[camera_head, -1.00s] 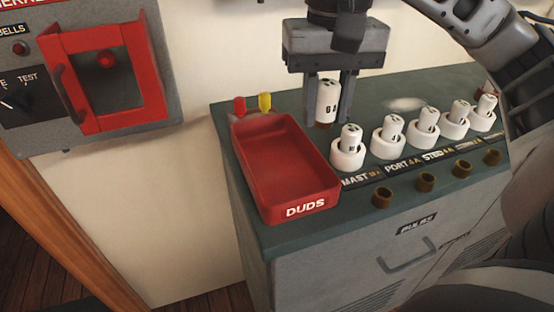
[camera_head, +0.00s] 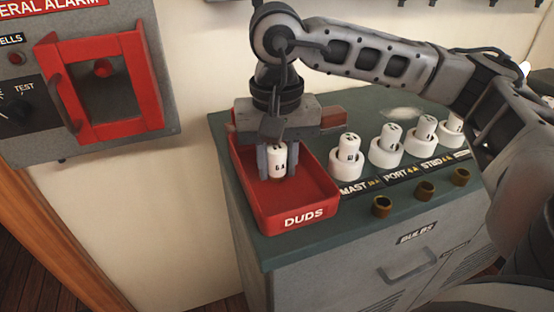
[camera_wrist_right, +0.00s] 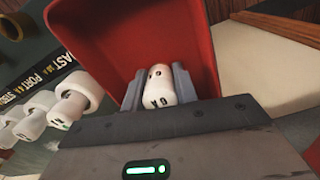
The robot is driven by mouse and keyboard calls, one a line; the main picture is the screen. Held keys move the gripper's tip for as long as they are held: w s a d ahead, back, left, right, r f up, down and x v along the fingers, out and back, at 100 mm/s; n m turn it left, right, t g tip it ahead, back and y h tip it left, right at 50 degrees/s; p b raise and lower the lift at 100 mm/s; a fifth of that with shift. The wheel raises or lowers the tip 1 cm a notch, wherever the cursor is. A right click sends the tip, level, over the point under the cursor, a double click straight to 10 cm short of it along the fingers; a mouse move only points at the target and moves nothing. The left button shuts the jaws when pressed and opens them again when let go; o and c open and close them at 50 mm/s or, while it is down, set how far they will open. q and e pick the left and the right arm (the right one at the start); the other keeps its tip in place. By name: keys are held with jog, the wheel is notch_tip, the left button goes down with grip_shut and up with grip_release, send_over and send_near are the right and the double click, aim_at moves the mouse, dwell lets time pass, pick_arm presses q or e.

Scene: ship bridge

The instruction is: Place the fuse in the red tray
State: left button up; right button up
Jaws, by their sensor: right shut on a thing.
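The fuse (camera_head: 278,160) is a white cylinder with a "6A" mark. My right gripper (camera_head: 277,164) is shut on it and holds it upright within the outline of the red tray marked DUDS (camera_head: 304,211). Whether the fuse's lower end touches the tray floor cannot be told. In the right wrist view the fuse (camera_wrist_right: 158,87) sits between the two fingers, with the red tray (camera_wrist_right: 120,35) around and beyond it. The gripper body hides the tray's back end. My left gripper is not in view.
Several white fuses in round sockets (camera_head: 346,163) stand in a row right of the tray, behind MAST, PORT and STBD labels. Brass-coloured rings (camera_head: 381,206) line the cabinet's (camera_head: 300,246) front edge. A red-framed alarm box (camera_head: 150,94) hangs on the wall at left.

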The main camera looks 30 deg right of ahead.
aim_at(277, 147)
jog(key=shift+f, duration=0.1)
jog(key=shift+f+b, duration=0.15)
jog(key=shift+b, duration=0.15)
jog(key=o, duration=1)
notch_tip(277, 147, up, 13)
jog(key=shift+f+p, duration=0.2)
jog(key=shift+p, duration=0.95)
jog(key=shift+f, duration=0.1)
